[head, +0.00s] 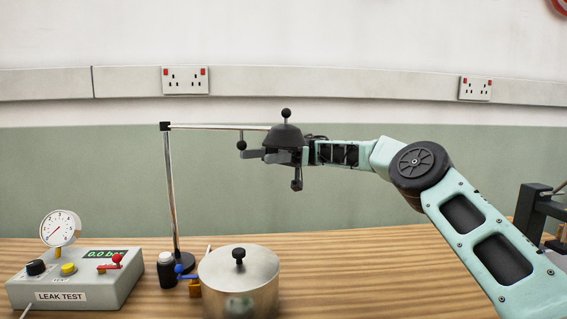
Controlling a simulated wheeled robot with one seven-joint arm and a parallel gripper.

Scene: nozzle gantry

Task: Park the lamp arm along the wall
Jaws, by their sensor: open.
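The lamp stands on a chrome post (171,190) with a round black base on the bench. Its chrome lamp arm (220,127) runs level from the post top to the right, in front of the wall. A black domed lamp head (287,134) with a ball knob on top sits at the arm's right end. A small black ball knob (241,145) hangs below the arm, left of the head. My gripper (256,154) is open, its grey fingers pointing left just below the lamp head and close to the hanging knob. I cannot tell whether they touch it.
A leak test box (75,280) with a gauge (61,228) stands at left. A lidded metal pot (239,280), a blue-handled valve (186,272) and a small dark bottle (166,270) are below the lamp. Dark equipment (540,215) stands at right. The bench between is clear.

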